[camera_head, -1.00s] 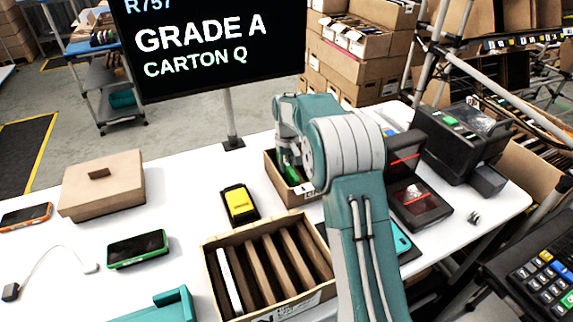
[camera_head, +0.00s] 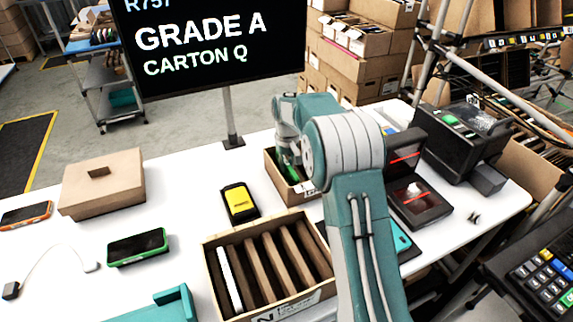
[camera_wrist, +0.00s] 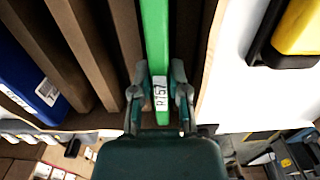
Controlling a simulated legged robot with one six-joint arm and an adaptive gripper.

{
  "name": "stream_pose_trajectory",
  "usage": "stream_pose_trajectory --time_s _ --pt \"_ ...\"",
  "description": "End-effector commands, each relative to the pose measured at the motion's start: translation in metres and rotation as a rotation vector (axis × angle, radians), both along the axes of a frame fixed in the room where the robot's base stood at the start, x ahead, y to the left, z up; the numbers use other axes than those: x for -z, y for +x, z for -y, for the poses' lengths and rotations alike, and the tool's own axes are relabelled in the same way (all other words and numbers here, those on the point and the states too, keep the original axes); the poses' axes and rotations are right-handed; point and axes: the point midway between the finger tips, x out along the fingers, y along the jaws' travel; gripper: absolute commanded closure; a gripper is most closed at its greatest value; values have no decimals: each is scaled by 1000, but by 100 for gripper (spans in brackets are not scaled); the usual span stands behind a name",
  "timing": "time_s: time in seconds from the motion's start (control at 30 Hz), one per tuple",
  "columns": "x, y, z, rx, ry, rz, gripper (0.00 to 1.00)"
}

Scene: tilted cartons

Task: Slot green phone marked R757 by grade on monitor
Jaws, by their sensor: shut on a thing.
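The monitor (camera_head: 205,40) reads R757, GRADE A, CARTON Q. The green phone (camera_wrist: 155,35) stands on edge between my gripper's (camera_wrist: 160,95) two fingers in the wrist view, and its white label reads R757. My gripper is shut on it, at the rightmost visible slot of a carton with brown dividers (camera_wrist: 75,35). In the head view the phone is a green sliver (camera_head: 291,172) at the far carton (camera_head: 289,191), mostly hidden by my arm. That carton's label is too small to read. How deep the phone sits cannot be told.
A blue phone (camera_wrist: 25,75) stands in the same carton, further left. A nearer slotted carton (camera_head: 318,222) holds one white-edged item. A yellow device (camera_head: 240,202), another green-edged phone (camera_head: 138,247), an orange phone (camera_head: 27,215) and a lidded box (camera_head: 103,185) lie on the white table.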

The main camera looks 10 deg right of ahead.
Motion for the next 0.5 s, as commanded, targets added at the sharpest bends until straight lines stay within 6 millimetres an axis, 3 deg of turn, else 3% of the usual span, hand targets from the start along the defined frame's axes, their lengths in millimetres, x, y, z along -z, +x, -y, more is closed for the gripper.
stream_pose_trajectory --time_s 0.07,0.1,0.17,0.2,0.5 --pt "0 0 0 0 0 0 100" --pt "0 0 0 0 0 0 70" --pt "0 0 0 0 0 0 44" --pt "0 0 0 0 0 0 39" --pt "0 0 0 0 0 -1 39"
